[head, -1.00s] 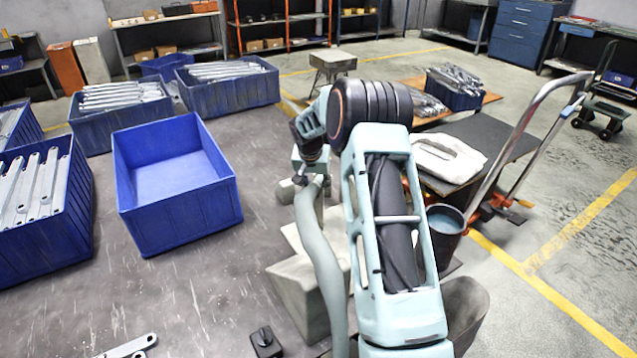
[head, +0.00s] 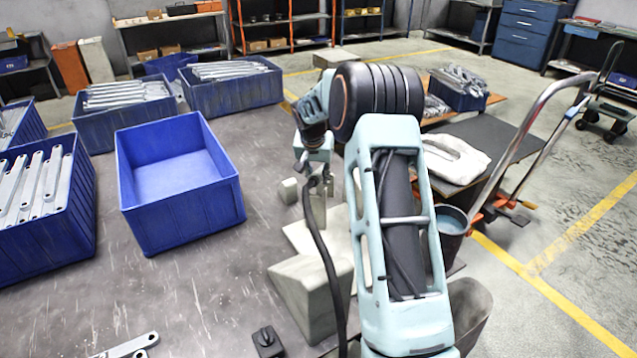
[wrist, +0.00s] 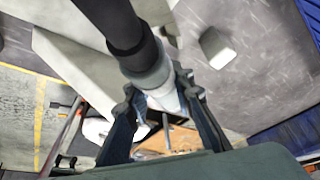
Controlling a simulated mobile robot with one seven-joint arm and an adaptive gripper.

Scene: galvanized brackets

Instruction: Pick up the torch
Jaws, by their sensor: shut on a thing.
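The torch (wrist: 152,72) is between the fingers of my gripper (wrist: 160,97) in the wrist view. It has a dark grip, a grey collar and a paler front part, and slants from upper left toward the middle. Both fingers are closed on it around the collar and pale part. In the head view my gripper (head: 319,172) is small and partly hidden beside my arm. A dark cable (head: 326,250) hangs from there down past the pale angular blocks. The torch's front end is hard to make out.
Pale angular blocks (head: 305,285) stand below my gripper on the dark table (head: 190,310). An empty blue bin (head: 190,215) is to the left, with bins of brackets beyond. A small black object (head: 267,341) and a bracket (head: 130,346) lie at the front. A hand truck (head: 530,110) stands right.

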